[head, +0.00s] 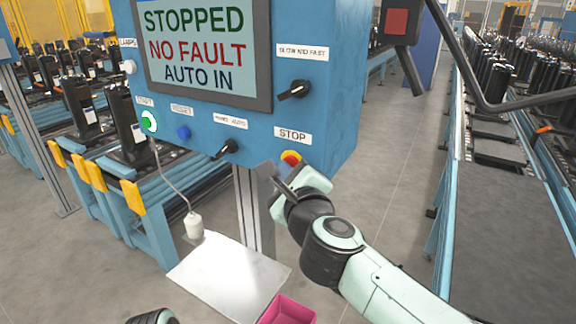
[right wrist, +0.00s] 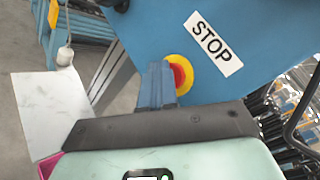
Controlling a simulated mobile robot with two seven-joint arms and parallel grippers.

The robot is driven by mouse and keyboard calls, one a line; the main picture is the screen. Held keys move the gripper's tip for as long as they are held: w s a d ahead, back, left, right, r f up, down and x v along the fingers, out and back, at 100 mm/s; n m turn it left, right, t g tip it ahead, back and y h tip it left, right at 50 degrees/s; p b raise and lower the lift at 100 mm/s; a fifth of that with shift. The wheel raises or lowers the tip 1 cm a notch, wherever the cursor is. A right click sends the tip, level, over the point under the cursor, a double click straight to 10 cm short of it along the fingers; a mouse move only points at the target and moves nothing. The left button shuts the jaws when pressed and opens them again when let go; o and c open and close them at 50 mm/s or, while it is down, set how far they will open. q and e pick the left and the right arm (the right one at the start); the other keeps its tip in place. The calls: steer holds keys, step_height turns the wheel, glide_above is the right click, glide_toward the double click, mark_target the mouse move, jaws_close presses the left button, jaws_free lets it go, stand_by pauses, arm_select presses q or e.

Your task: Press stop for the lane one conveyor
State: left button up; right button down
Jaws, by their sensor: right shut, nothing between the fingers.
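The blue control panel (head: 320,110) stands ahead, its screen (head: 200,45) reading STOPPED, NO FAULT, AUTO IN. The red stop button with a yellow collar (head: 290,157) sits under the STOP label (head: 293,135). In the right wrist view the stop button (right wrist: 181,75) is partly hidden behind my fingers. My right gripper (head: 268,172) is shut and empty, its tips at the button's lower left. In the right wrist view the fingers (right wrist: 157,82) overlap the collar's left side. I cannot tell whether they touch it. Of my left arm only a dark piece shows at the bottom edge; its gripper is out of view.
The panel also carries a lit green button (head: 148,121), a blue button (head: 183,132) and two black knobs (head: 228,147). Below are a white shelf (head: 225,275) and a pink bin (head: 287,311). Conveyors (head: 500,150) with dark cylinders run right and left.

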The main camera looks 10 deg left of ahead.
arm_select(q)
steer(key=shift+s+f, duration=0.2)
steer(key=shift+f, duration=0.05)
arm_select(e)
steer(key=shift+s+a, duration=0.25)
steer(key=shift+s, duration=0.6)
arm_select(q)
steer(key=shift+s+f+b, duration=0.4)
steer(key=shift+f+b, duration=0.15)
steer(key=shift+b, duration=0.05)
arm_select(e)
steer(key=shift+s+a, duration=0.3)
steer(key=shift+s, duration=0.5)
steer(key=shift+s+a, duration=0.25)
steer(key=shift+s, duration=0.5)
steer(key=shift+s+a, duration=0.3)
steer(key=shift+s, duration=0.5)
steer(key=shift+f, duration=0.1)
